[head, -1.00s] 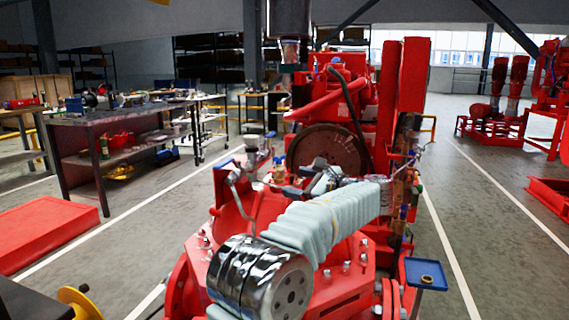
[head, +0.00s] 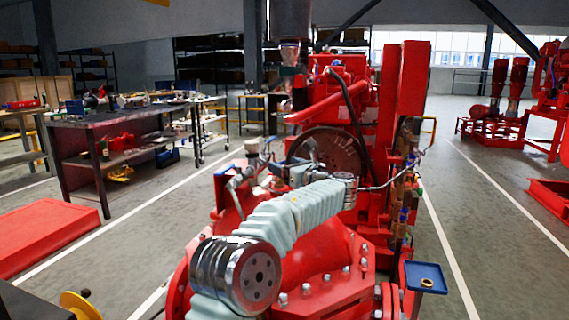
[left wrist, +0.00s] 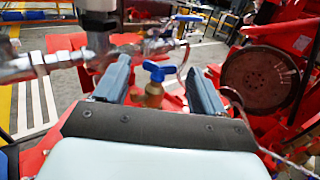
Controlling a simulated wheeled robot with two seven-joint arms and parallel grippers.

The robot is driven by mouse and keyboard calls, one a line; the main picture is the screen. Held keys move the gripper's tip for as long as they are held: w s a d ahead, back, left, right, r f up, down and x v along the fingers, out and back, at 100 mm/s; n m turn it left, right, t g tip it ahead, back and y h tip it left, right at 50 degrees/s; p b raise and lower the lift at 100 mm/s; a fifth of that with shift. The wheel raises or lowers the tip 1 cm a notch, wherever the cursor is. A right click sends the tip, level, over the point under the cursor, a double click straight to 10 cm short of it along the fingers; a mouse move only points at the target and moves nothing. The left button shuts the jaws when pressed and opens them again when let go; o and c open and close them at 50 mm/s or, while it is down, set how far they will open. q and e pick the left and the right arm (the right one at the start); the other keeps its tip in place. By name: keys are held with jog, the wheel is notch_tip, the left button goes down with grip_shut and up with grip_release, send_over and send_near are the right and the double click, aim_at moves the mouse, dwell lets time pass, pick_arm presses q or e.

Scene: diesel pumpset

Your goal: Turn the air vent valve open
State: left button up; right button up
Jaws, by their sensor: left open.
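The air vent valve shows in the left wrist view as a blue wing handle (left wrist: 157,70) on a brass body (left wrist: 154,94). It stands upright between the fingers of my left gripper (left wrist: 158,66), which is open. The fingers lie either side of the valve, with visible gaps to it. In the head view my left gripper (head: 274,169) reaches leftward over the red pumpset (head: 320,250), and I cannot make out the valve clearly there. My right gripper is not in view.
A silver pipe fitting (left wrist: 45,66) lies close left of the fingers in the wrist view. A round dark flywheel (left wrist: 262,80) is at right. In the head view a blue tray (head: 425,268) holds a small ring. A workbench (head: 110,125) stands at left.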

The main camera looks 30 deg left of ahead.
pick_arm(q)
jog(key=shift+w+a, duration=0.25)
jog(key=shift+a, duration=0.3)
